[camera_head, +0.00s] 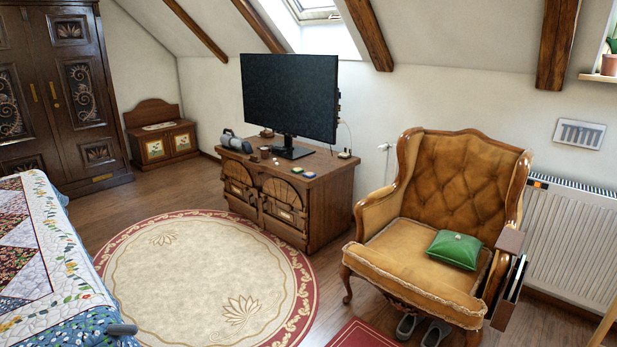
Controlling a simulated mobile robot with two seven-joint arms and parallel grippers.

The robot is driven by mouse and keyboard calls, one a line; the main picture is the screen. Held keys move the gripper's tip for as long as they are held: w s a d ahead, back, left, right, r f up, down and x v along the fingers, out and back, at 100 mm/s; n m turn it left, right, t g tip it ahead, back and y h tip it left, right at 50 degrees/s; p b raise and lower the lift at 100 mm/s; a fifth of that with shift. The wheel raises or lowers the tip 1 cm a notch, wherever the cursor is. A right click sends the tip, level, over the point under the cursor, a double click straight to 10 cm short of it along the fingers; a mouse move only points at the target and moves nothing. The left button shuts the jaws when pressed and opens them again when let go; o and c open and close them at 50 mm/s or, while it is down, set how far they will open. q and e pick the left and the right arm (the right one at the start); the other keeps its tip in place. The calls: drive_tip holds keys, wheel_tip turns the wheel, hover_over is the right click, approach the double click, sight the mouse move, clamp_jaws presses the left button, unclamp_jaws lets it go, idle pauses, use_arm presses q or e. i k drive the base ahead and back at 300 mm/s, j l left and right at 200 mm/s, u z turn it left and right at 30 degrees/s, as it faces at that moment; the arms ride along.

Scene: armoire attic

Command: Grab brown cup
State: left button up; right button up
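Neither of my grippers is recognisable in the head view.
A TV (290,95) stands on the cabinet among small items. An armchair (425,265) with a green cushion (454,250) is at right. A quilted bed (50,265) is at left, with a grey rounded shape (122,329) at its edge. The round rug (200,265) is clear.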

sight(265, 153)
drive_tip(key=i+l+u, duration=0.15)
drive_tip(key=i, duration=1.3)
drive_tip(key=i+u, duration=0.25)
drive_tip(key=i, duration=0.4)
drive_tip(key=i+l+u, duration=0.2)
drive_tip(key=i, duration=0.5)
drive_tip(key=i+u, duration=0.45)
drive_tip(key=i, duration=0.9)
drive_tip(key=i+z, duration=0.2)
drive_tip(key=i, duration=0.4)
drive_tip(key=i+j+z, duration=0.25)
drive_tip(key=i, duration=0.35)
drive_tip(key=i+l+z, duration=0.1)
drive_tip(key=i+z, duration=0.45)
drive_tip(key=i, duration=0.25)
drive_tip(key=u, duration=0.1)
